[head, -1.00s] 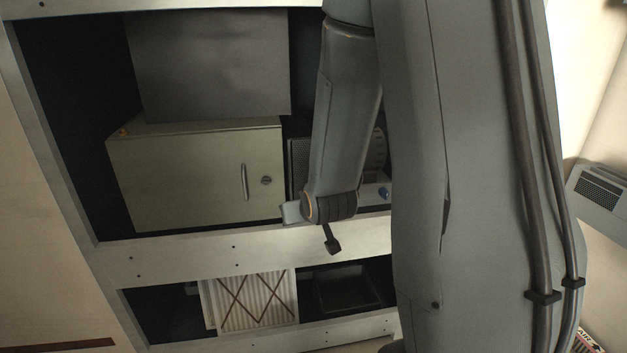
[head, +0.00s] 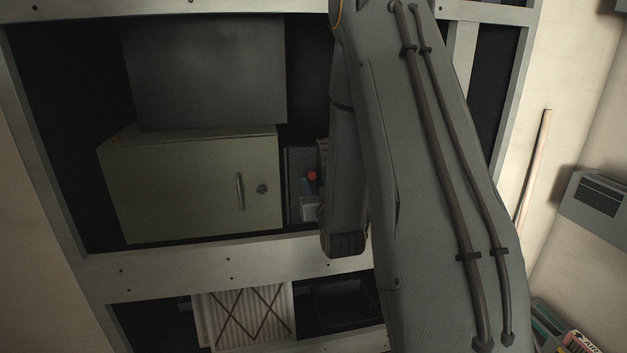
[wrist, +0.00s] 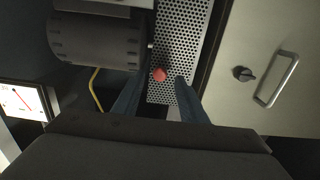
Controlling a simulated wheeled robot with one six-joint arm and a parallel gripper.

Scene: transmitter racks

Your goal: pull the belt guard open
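The belt guard (wrist: 181,40) is a perforated grey metal panel. In the head view the guard (head: 294,165) is a narrow strip beside the beige cabinet, partly hidden by my arm. A round red knob (wrist: 159,74) is on or just in front of the guard; it also shows in the head view (head: 312,176). My gripper (wrist: 158,83) is open, with its two dark fingers apart and pointing toward the guard. The knob appears between the fingertips, with gaps on both sides. The head view hides the fingers behind my arm.
The beige cabinet (head: 195,190) with a bar handle (wrist: 278,80) stands close beside the guard. A dark ribbed drum (wrist: 95,40) and a yellow cable (wrist: 94,90) lie on the other side. A dial gauge (wrist: 22,99) is at far left. A white rack rail (head: 220,262) runs below.

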